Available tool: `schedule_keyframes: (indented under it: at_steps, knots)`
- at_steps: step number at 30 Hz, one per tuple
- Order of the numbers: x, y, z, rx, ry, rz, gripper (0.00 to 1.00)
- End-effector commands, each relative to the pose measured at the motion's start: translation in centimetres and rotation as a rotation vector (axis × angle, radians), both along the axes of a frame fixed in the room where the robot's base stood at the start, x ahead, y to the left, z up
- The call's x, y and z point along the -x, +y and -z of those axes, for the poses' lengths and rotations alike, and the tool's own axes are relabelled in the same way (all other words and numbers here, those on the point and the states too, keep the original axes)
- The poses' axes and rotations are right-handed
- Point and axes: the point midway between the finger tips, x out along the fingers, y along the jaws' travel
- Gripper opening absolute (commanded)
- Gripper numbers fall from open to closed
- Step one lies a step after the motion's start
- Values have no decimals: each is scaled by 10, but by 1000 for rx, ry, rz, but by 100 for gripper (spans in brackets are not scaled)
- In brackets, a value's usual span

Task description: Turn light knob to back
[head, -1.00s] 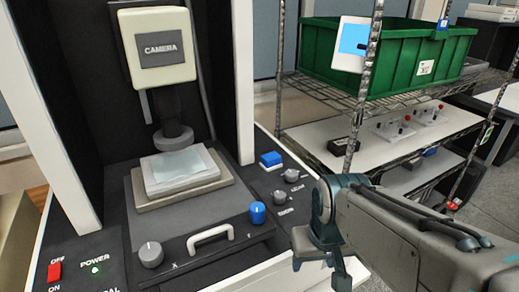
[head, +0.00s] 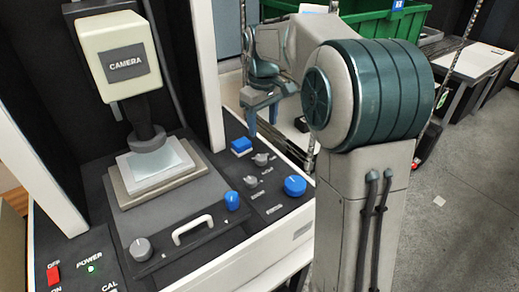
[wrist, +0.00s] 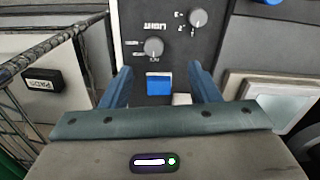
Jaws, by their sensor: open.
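The light knob (head: 261,158) is a small grey round knob on the dark right-hand panel, just in front of a blue button (head: 241,146). In the wrist view the light knob (wrist: 154,47) lies just beyond the blue button (wrist: 158,84), with the word LIGHT upside down beside it. My gripper (head: 263,118) is above and behind the panel's far end, pointing down. In the wrist view my gripper (wrist: 160,74) is open and empty, the blue button showing between its fingers. The knob is apart from the fingers.
A second grey knob (head: 250,182) and a large blue knob (head: 295,186) share the panel. A white machine post (head: 206,75) stands left of my gripper. A wire rack with a green bin (head: 375,25) stands behind. My arm hides part of the rack.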

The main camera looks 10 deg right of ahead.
Motion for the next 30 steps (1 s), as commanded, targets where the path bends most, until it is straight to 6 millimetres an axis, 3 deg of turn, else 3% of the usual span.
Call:
schedule_keyframes:
  at_steps: [4,11,24,30]
  knots:
    - [-23,-3,3,-6,15,-44,56]
    - [-29,-3,16,-8,23,-62,56]
    - [-28,-3,103,-7,25,-61,56]
    - [-29,-3,131,-7,22,-61,56]
